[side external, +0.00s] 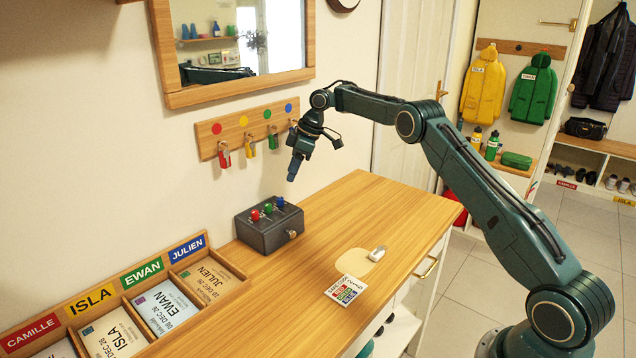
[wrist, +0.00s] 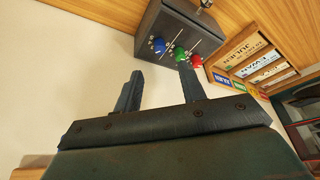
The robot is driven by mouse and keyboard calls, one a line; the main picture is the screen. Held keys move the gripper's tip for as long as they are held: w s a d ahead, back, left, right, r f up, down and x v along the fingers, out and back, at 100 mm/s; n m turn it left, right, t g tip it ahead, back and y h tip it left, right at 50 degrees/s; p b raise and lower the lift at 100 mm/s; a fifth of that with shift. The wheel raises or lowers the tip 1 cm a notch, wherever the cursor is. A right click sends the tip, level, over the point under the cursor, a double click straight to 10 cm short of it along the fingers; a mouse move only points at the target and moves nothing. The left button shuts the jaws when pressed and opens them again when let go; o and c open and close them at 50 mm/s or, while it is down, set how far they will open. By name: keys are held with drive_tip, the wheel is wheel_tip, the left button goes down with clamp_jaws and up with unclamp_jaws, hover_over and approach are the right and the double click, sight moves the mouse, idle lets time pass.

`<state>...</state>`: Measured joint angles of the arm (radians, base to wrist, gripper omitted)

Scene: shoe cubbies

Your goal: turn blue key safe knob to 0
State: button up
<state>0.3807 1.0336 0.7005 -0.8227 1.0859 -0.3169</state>
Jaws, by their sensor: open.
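The key safe is a dark grey box (side external: 270,227) on the wooden worktop against the wall. Its top carries a red, a green and a blue knob. The blue knob (side external: 280,202) is the one at the right in the side view; in the wrist view the blue knob (wrist: 159,45) is at the left, beside the green and red ones. Small white marks surround the knobs, too small to read. My gripper (side external: 291,178) is above and slightly behind the blue knob, apart from it. In the wrist view my gripper (wrist: 162,92) shows its two fingers spread and empty.
A wooden name-card tray (side external: 218,262) stands left of the box. A card (side external: 345,290) and a pale pad lie at front right.

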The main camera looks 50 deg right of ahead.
drive_tip(key=shift+v, duration=1.4)
drive_tip(key=a+r+m+h, duration=0.1)
drive_tip(key=a+m+h, duration=0.5)
drive_tip(key=m, duration=1.2)
drive_tip(key=shift+a+r, duration=0.3)
drive_tip(key=shift+a, duration=0.6)
